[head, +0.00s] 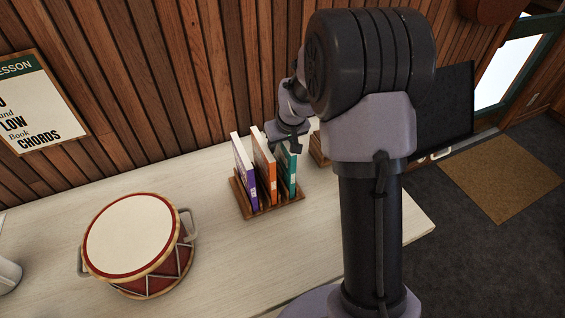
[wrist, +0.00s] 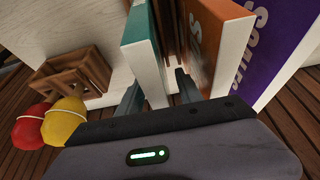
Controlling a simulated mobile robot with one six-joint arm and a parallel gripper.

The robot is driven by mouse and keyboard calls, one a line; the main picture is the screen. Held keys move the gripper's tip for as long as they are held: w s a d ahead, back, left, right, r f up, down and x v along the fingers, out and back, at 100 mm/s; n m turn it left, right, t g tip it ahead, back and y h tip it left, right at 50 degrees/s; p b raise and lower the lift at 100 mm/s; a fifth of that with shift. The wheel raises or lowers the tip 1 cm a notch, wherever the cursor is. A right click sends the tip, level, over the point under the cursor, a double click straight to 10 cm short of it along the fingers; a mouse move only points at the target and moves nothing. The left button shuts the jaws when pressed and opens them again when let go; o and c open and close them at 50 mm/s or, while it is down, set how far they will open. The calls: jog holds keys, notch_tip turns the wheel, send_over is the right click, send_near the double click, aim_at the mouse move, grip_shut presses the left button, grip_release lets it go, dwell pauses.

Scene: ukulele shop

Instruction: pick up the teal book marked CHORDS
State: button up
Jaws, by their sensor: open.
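The teal book (head: 289,176) stands upright in a slotted wooden rack (head: 272,206) on the pale counter, the rightmost of three books. My gripper (head: 287,146) is over its top end. In the wrist view the teal book (wrist: 138,30) shows its teal cover and pale page edge. My open gripper's fingers (wrist: 158,90) lie on either side of that book, one left of it and one in the gap towards the orange book (wrist: 210,40). I cannot see contact with either finger. The CHORDS marking is not readable in these views.
The orange book and a purple book (wrist: 268,35) stand close beside it. A red-rimmed drum (head: 130,235) is on the counter to the left. A wooden box (wrist: 75,75) and red (wrist: 32,127) and yellow (wrist: 63,122) round things show in the wrist view. A plank wall rises behind.

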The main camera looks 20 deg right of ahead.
jog(key=shift+f+b, duration=0.25)
jog(key=shift+b, duration=0.15)
jog(key=shift+c, duration=0.4)
grip_shut()
dwell(1.3)
